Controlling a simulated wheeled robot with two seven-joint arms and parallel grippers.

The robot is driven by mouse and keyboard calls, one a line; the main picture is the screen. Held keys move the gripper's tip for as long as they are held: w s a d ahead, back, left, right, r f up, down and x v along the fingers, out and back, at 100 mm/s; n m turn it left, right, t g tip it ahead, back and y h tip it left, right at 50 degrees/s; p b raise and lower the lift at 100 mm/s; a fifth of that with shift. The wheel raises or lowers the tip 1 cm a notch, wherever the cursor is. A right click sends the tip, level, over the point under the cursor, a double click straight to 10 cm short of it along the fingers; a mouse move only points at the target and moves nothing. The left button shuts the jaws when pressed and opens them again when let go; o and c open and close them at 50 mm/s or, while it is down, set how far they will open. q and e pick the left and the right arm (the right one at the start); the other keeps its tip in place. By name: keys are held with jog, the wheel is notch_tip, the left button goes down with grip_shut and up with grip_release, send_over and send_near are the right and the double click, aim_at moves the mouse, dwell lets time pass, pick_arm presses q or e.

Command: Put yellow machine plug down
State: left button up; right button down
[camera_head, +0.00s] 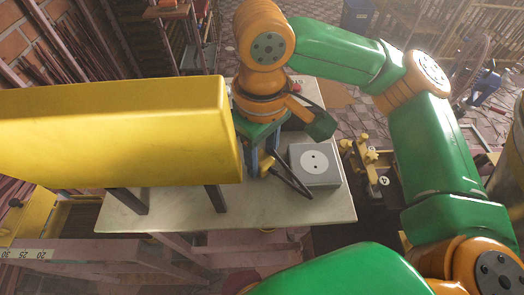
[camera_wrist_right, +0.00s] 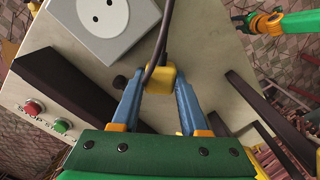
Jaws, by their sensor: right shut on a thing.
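My right gripper (camera_head: 262,163) points down over the pale table beside the grey socket box (camera_head: 314,166). In the right wrist view my right gripper's blue fingers (camera_wrist_right: 160,92) are shut on the yellow plug (camera_wrist_right: 161,77), from which a dark cable (camera_wrist_right: 159,45) runs up. The plug is small and partly hidden in the head view. The socket box, with its round white outlet, also shows in the wrist view (camera_wrist_right: 107,20), apart from the plug. Whether the plug touches the table is unclear. My left gripper (camera_wrist_right: 240,20) shows small in the wrist view; its opening cannot be made out.
A large yellow machine body (camera_head: 120,130) on dark legs covers the left of the table (camera_head: 330,205). A red button (camera_wrist_right: 34,107) and a green button (camera_wrist_right: 61,126) sit on a panel near the gripper. A dark stand with yellow parts (camera_head: 370,156) is to the right.

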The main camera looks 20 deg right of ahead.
aim_at(262, 159)
jog(key=shift+f, duration=0.2)
jog(key=shift+c, duration=2.1)
grip_release()
notch_tip(262, 159, up, 13)
jog(key=p, duration=0.3)
jog(key=shift+r, duration=0.2)
jog(key=shift+f, duration=0.1)
